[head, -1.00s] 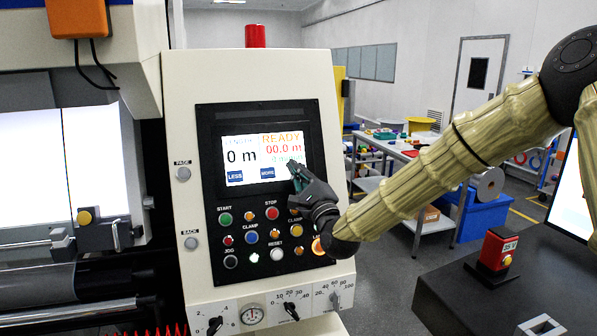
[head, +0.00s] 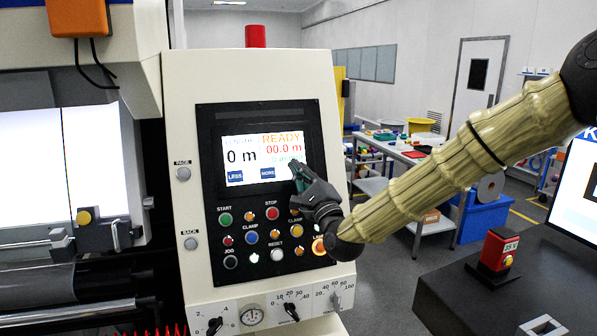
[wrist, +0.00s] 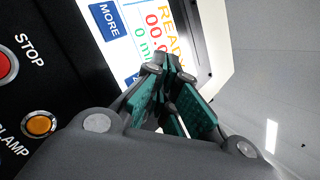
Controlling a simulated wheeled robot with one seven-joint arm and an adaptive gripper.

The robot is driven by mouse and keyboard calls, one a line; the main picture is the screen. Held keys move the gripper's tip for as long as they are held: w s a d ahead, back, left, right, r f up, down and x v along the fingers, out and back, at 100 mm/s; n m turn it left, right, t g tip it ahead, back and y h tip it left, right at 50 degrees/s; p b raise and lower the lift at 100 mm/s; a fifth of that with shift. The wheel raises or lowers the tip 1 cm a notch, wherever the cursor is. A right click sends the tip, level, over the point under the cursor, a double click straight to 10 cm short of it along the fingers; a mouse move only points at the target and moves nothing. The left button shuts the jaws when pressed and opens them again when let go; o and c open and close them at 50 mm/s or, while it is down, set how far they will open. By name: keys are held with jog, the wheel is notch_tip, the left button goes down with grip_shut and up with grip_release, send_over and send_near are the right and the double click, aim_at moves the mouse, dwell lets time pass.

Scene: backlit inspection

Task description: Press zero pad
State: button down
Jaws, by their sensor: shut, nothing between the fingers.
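The control panel's screen (head: 245,155) is lit and shows "0 m", "READY" and "00.0 m", with blue LESS (head: 235,177) and MORE (head: 267,174) pads along its bottom. In the wrist view the MORE pad (wrist: 108,18) shows, and the edge of another blue pad (wrist: 137,78) peeks out beside my fingers, its label hidden. My gripper (head: 295,168) is shut and empty, its green-padded fingertips at the screen's lower right corner. In the wrist view the fingertips (wrist: 168,62) overlap the screen's edge; I cannot tell whether they touch it.
Below the screen are several buttons, including the red STOP (head: 272,213) and green START (head: 225,219). Dials line the panel's bottom edge. A red lamp box (head: 497,249) stands on a dark bench to the right.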

jog(key=s, duration=0.1)
jog(key=s+d+r, duration=0.1)
jog(key=s+r, duration=0.1)
jog(key=s, duration=0.1)
jog(key=shift+s+d, duration=0.1)
jog(key=shift+d, duration=0.1)
jog(key=shift+f, duration=0.1)
dwell(0.6)
